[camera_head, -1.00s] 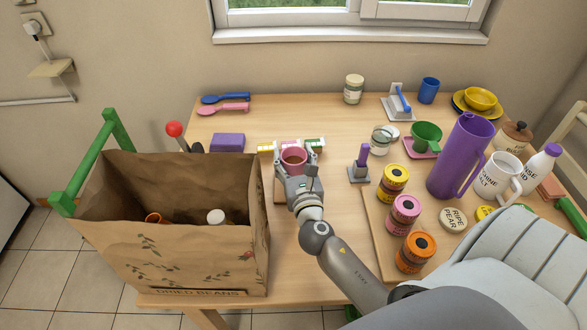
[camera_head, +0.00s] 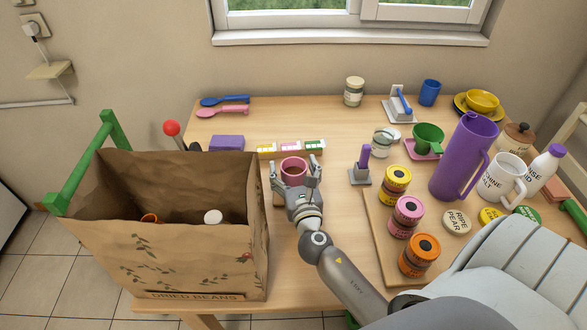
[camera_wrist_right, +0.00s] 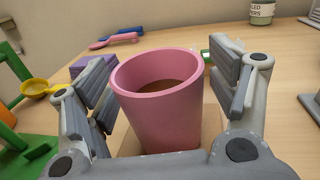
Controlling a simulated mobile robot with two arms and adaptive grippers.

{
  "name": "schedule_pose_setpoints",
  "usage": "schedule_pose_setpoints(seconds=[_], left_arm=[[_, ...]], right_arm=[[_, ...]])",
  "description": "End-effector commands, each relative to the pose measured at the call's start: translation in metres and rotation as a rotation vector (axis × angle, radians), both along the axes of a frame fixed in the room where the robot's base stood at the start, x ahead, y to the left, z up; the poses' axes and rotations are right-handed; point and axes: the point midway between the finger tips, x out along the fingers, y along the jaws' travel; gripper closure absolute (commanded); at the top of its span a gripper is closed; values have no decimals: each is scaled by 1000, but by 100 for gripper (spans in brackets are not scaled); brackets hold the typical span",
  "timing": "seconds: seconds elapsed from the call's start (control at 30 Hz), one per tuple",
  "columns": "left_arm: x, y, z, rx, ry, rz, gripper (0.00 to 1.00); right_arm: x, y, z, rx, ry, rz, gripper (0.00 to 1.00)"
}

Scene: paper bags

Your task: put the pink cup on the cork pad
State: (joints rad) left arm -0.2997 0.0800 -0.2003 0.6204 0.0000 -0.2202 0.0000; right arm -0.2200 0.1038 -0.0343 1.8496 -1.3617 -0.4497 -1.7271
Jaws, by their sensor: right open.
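The pink cup (camera_head: 293,172) stands upright between the fingers of my right gripper (camera_head: 296,178). In the right wrist view the cup (camera_wrist_right: 160,115) fills the middle, with a finger on each side. The gripper (camera_wrist_right: 165,90) is open, and gaps show between its fingers and the cup wall. A tan square, the cork pad (camera_wrist_right: 212,135), shows under and around the cup; the cup seems to rest on it. Most of the pad is hidden by the cup and gripper. My left gripper is not in view.
A paper bag (camera_head: 170,240) stands close on the left. Several small boxes (camera_head: 290,147) lie just behind the cup. A grey stand with a purple handle (camera_head: 364,158) is to the right, near the board with stacked tins (camera_head: 407,212). Bare table lies in front of the gripper.

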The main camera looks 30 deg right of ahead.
Motion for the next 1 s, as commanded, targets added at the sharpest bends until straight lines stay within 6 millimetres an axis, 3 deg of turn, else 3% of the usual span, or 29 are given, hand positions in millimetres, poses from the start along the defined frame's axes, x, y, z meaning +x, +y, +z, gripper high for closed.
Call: schedule_pose_setpoints(seconds=[0.3,0.8,1.0], left_arm=[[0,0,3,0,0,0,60],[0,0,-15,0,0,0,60],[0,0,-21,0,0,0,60]], right_arm=[[-2,1,3,-1,1,0,21],[-84,34,1,1,2,0,21],[-105,43,2,-1,1,0,21]])
